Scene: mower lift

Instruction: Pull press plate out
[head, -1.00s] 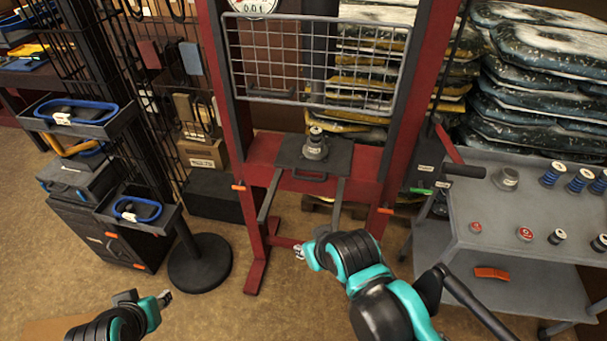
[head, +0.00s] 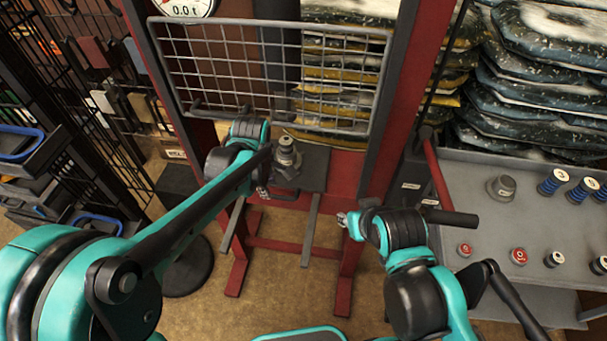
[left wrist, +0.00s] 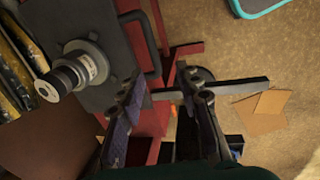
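The dark press plate (head: 316,165) lies on the bed of the red press (head: 343,178). A grey metal cylinder (head: 286,153) stands upright on it. In the left wrist view the plate (left wrist: 98,22) shows at upper left, with the cylinder (left wrist: 88,66) on it and a dark bar handle (left wrist: 153,45) along its edge. My left gripper (head: 263,192) is at the plate's front edge. In the left wrist view its fingers (left wrist: 160,100) are apart, with the handle just beyond them and nothing gripped. My right gripper (head: 345,218) is right of the press's front; its finger opening is too small to tell.
Two grey rails (head: 312,222) stick out from the press front. A wire mesh guard (head: 275,75) hangs above the plate. A grey cart (head: 460,200) with several small parts stands at right. A black rack (head: 85,90) is at left; stacked bags (head: 540,80) are behind.

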